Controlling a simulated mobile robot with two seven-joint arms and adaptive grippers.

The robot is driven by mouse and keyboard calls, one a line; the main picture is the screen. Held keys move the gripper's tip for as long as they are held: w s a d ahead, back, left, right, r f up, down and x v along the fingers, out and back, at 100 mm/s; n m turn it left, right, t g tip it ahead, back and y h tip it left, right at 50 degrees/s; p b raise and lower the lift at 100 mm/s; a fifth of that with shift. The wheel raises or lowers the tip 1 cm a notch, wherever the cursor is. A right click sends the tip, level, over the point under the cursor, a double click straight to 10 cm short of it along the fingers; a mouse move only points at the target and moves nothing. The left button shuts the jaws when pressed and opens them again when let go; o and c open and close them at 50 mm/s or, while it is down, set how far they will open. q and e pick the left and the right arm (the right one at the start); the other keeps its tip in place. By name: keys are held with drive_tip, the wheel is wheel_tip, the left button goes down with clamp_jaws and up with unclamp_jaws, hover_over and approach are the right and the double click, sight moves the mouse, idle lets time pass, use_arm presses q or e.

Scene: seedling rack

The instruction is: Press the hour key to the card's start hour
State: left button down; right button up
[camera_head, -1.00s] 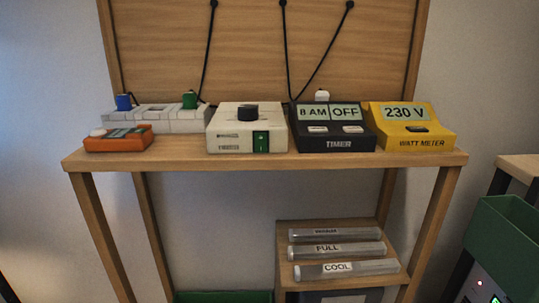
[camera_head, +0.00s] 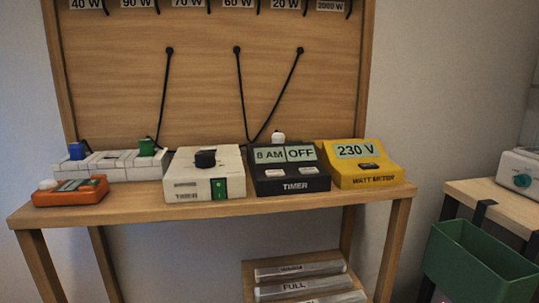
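A black timer (camera_head: 287,171) stands on the wooden shelf (camera_head: 240,206), between a white box with a black knob and a yellow meter. Its display reads "8 AM" (camera_head: 269,156) on the left and "OFF" (camera_head: 301,153) on the right. Two pale keys lie below the display: a left key (camera_head: 275,173) and a right key (camera_head: 309,170). Their lettering is too small to read, so I cannot tell which is the hour key. I see no card with a start hour in this view. Neither of my grippers is in view.
A yellow watt meter (camera_head: 361,165) reads "230 V". A white box (camera_head: 205,175) has a green switch. A power strip (camera_head: 115,165) and an orange device (camera_head: 70,191) are at left. Labelled tubes (camera_head: 303,287) lie below. A green bin (camera_head: 480,262) hangs at right.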

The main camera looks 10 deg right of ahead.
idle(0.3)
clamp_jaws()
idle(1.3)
